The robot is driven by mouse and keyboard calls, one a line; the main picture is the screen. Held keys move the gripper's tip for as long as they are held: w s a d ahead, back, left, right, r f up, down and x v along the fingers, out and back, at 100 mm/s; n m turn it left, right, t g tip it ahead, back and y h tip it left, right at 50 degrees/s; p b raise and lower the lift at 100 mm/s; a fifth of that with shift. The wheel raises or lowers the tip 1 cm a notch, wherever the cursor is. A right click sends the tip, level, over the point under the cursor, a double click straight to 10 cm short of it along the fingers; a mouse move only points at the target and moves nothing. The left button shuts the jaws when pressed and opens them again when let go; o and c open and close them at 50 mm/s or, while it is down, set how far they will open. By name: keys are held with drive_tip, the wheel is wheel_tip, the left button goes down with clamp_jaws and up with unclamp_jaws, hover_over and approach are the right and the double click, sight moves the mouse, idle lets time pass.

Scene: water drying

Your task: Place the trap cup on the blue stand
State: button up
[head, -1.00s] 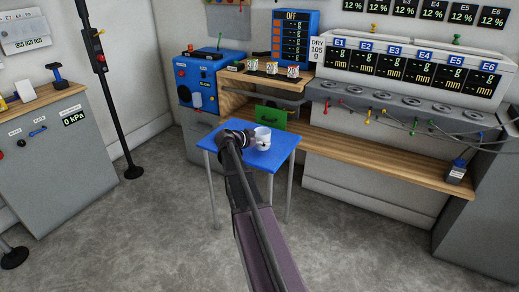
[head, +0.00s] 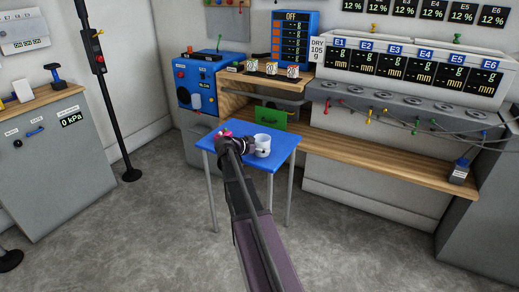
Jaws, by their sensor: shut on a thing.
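The trap cup (head: 262,148) is white, upright and open at the top. In the head view it appears over the right part of the blue stand's top (head: 280,147). My gripper (head: 251,146) reaches it from the left and is shut on it. The fingers are small and partly hidden by my wrist. I cannot tell whether the cup's base touches the stand or hangs just above it. A small pink-red thing (head: 224,133) shows behind my wrist at the stand's far left; I cannot tell what it is.
A green panel (head: 272,118) stands just behind the blue stand, under a wooden shelf (head: 240,80) with several small cups. A blue machine (head: 197,85) is at the back left. A long wooden bench (head: 400,158) runs right. Grey floor (head: 150,230) is open around the stand.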

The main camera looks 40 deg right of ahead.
drive_tip(key=o, duration=0.8)
drive_tip(key=shift+o, duration=0.2)
drive_tip(key=shift+r, duration=0.1)
drive_tip(key=shift+r+p, duration=0.15)
drive_tip(key=shift+p, duration=0.15)
drive_tip(key=p+v, duration=0.4)
drive_tip(key=v, duration=0.8)
drive_tip(key=shift+a, duration=0.1)
